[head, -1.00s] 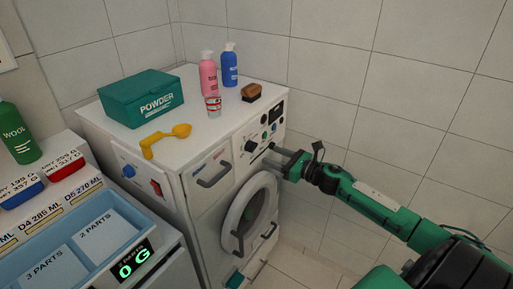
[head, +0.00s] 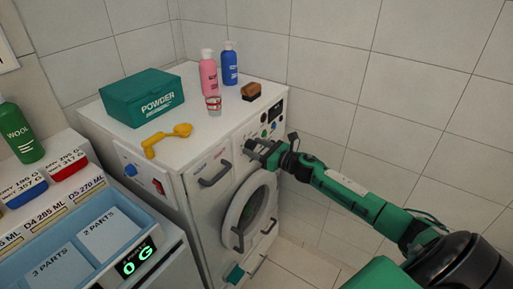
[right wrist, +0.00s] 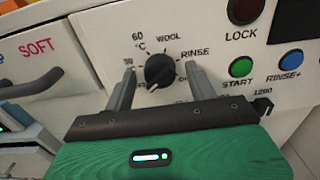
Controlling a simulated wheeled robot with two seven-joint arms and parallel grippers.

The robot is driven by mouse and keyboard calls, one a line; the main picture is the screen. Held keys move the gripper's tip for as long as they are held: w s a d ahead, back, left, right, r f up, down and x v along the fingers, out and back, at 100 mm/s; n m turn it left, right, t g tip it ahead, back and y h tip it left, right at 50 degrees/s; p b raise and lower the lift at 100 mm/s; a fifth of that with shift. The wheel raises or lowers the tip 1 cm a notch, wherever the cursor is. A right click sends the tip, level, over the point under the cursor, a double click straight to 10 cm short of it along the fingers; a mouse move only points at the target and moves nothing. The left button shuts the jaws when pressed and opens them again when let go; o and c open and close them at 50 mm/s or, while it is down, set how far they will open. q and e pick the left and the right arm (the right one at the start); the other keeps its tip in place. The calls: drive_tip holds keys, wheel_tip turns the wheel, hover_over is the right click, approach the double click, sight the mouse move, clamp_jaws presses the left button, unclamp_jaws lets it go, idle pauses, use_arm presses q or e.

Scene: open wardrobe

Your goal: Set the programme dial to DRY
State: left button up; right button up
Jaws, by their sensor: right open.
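The programme dial (right wrist: 160,71) is a round black knob on the white washer's front panel, seen in the right wrist view. Labels around it read 60 °C, WOOL and RINSE; other lettering at its lower sides is partly covered by the fingers, and I cannot read DRY clearly. A small pale mark shows at the knob's lower left. My right gripper (head: 258,150) is open in front of the panel. In the right wrist view its fingers (right wrist: 160,73) stand on either side of the dial, apart from it. In the head view the gripper largely hides the dial. My left gripper is out of view.
On the same panel are a green START button (right wrist: 241,67), a blue RINSE+ button (right wrist: 291,59) and a LOCK light (right wrist: 245,9). A drawer handle (head: 214,177) is left of my gripper, the round door (head: 246,215) below. Bottles, a powder box (head: 143,97) and a brush stand on top.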

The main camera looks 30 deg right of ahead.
drive_tip(key=c, duration=1)
